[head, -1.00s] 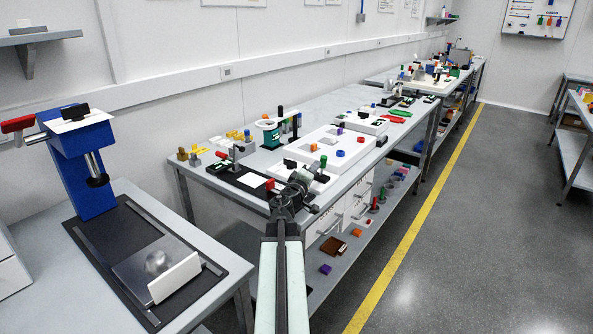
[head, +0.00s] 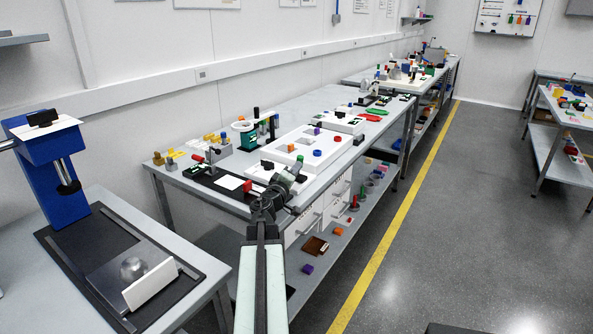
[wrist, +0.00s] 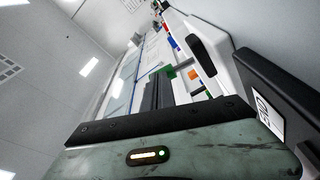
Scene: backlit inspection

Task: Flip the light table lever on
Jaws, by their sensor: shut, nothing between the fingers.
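My gripper (head: 284,184) is at the end of my raised arm in the head view, in front of the near workbench. It looks small and dark there, its fingers are shut, and nothing shows held in it. A white slab (head: 284,148) on the bench, carrying coloured pieces, may be the light table; I cannot tell for sure. I cannot pick out its lever; part of the bench's near edge is hidden behind my gripper. In the wrist view the bench is seen tilted and far off, and no lever is clear.
A blue press (head: 42,165) stands on a separate bench at the left. A red-handled clamp (head: 197,158) and a green ring stand (head: 246,130) are on the near workbench (head: 160,180). A yellow floor line (head: 385,240) runs along the open aisle at the right.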

